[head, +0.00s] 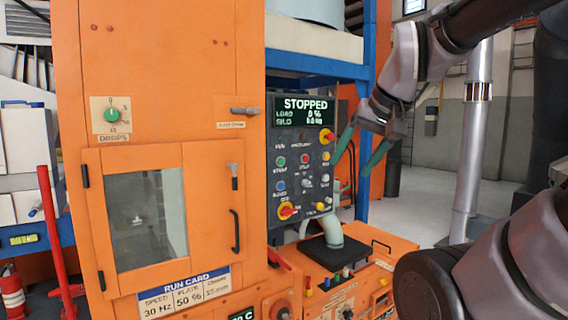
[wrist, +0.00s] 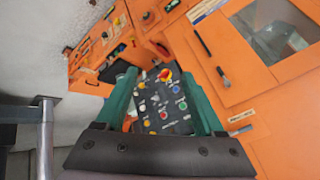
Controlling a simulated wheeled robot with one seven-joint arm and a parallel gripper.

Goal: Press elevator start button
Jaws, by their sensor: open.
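The control panel (head: 293,190) is dark grey, with a display (head: 303,110) reading "STOPPED", load 0 %. The green start button (head: 281,161) is in the panel's left column, with a red button (head: 304,160) to its right. My gripper (head: 350,168) is open and empty, its two green fingers apart, to the right of the panel in the head view. In the wrist view the panel appears upside down between the fingers (wrist: 155,65), and the green button (wrist: 182,105) is visible near the right finger. No contact with the button shows.
An orange cabinet (head: 160,60) with a windowed door stands left. A grey curved pipe (head: 332,230) and orange lower console (head: 350,290) are below. A blue post (head: 363,100) stands behind.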

